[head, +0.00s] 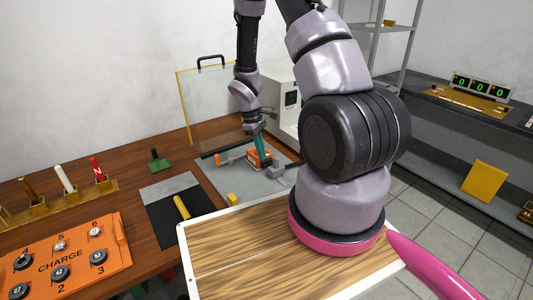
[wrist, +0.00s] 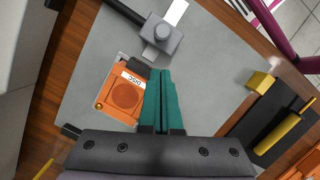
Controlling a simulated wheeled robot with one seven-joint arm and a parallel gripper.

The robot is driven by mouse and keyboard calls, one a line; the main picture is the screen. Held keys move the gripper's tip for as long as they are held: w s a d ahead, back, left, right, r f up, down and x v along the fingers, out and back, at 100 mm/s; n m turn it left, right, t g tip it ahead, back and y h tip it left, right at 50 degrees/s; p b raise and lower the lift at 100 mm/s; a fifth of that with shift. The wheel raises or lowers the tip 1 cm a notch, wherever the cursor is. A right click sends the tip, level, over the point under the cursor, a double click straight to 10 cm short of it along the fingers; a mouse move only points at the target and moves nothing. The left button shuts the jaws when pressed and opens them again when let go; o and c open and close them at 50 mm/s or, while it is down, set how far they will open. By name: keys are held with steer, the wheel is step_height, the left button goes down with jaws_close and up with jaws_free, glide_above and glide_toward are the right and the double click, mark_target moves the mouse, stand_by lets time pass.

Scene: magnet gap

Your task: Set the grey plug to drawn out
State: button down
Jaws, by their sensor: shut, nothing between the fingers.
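A grey block with a round grey knob (wrist: 162,32) on it sits on the grey plate (wrist: 95,45). It looks like the grey plug and its seat, but I cannot tell how deep the plug sits. The grey block (head: 284,172) also shows in the head view. My gripper (wrist: 161,72) has its teal fingers together and empty, apart from the knob in the wrist view. In the head view my gripper (head: 262,150) points down beside an orange unit (head: 257,160). The orange unit (wrist: 122,97), labelled DISC, is partly hidden by the fingers.
A small yellow block (head: 233,199) is at the plate's near edge. A dark mat (head: 168,222) bears a yellow cylinder (head: 182,207). A clear panel (head: 205,95) and a white cabinet (head: 283,95) stand behind. An orange CHARGE panel (head: 75,275) is at left.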

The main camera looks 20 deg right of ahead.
steer(key=shift+w+a+r, duration=0.4)
steer(key=shift+w+r, duration=0.3)
steer(key=shift+w, duration=0.1)
steer(key=v, duration=0.8)
steer(key=shift+s+r, duration=0.25)
step_height(320, 180, up, 12)
steer(key=s+m+t, duration=0.1)
steer(key=m+t, duration=0.1)
steer(key=m, duration=0.1)
steer(key=s+a+r+m+t+y, duration=0.2)
steer(key=s+r+m+t, duration=0.1)
steer(key=s+r, duration=0.5)
steer(key=s+a+r+m+t+y, duration=0.1)
steer(key=s+r+m+t, duration=0.3)
steer(key=s+r, duration=0.5)
step_height(320, 180, up, 4)
steer(key=shift+a+r+m+y, duration=0.1)
steer(key=shift+a+m+y, duration=0.35)
steer(key=shift+m, duration=0.45)
steer(key=shift+s, duration=0.1)
